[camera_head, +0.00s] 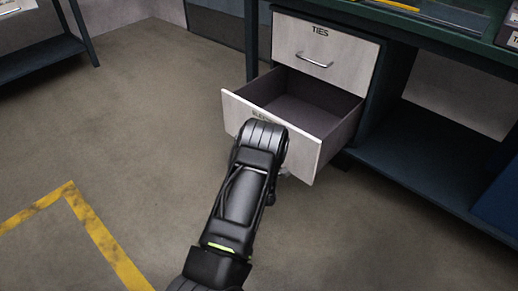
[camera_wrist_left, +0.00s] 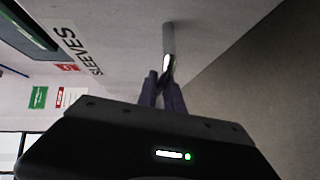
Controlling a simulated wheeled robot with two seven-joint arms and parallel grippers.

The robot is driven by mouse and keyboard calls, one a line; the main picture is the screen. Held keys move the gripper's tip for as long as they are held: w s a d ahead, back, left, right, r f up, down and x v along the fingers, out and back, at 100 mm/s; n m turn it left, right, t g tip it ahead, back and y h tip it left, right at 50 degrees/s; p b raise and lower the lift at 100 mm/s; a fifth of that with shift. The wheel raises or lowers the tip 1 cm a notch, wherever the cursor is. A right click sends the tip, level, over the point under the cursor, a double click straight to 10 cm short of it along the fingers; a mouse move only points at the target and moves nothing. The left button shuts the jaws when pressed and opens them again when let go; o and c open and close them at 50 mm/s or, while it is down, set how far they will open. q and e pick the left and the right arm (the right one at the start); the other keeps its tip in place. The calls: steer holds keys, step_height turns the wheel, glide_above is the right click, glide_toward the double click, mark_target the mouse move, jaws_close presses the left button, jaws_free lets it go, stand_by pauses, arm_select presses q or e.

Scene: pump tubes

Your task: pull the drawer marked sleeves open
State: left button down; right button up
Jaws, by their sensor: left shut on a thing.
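The sleeves drawer (camera_head: 303,156) is the lower drawer of the cabinet and stands well out, its dark inside showing and looking empty. Its label is mostly hidden behind my left arm in the head view, but SLEEVES reads clearly on the pale drawer front (camera_wrist_left: 125,35) in the left wrist view. My left gripper (camera_wrist_left: 162,84) is shut on the drawer's metal handle (camera_wrist_left: 168,42). The head view hides its fingers behind the arm. My right gripper is in neither view.
The ties drawer (camera_head: 325,48) above is shut, with its own handle. A dark lower shelf (camera_head: 430,150) extends right under the workbench top (camera_head: 420,22). Open floor lies in front and left, with a yellow line (camera_head: 100,235). Another table (camera_head: 45,60) stands at the far left.

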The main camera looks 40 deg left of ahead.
arm_select(q)
steer(key=c, duration=1.5)
jaws_free()
steer(key=shift+s+d+r+p, duration=0.1)
steer(key=shift+s+d+p, duration=0.2)
steer(key=shift+d, duration=0.05)
steer(key=f+p+v, duration=0.1)
steer(key=p+v, duration=0.1)
steer(key=v, duration=0.4)
steer(key=shift+s+d+r, duration=0.25)
steer(key=shift+d+r, duration=0.1)
steer(key=shift+r, duration=0.15)
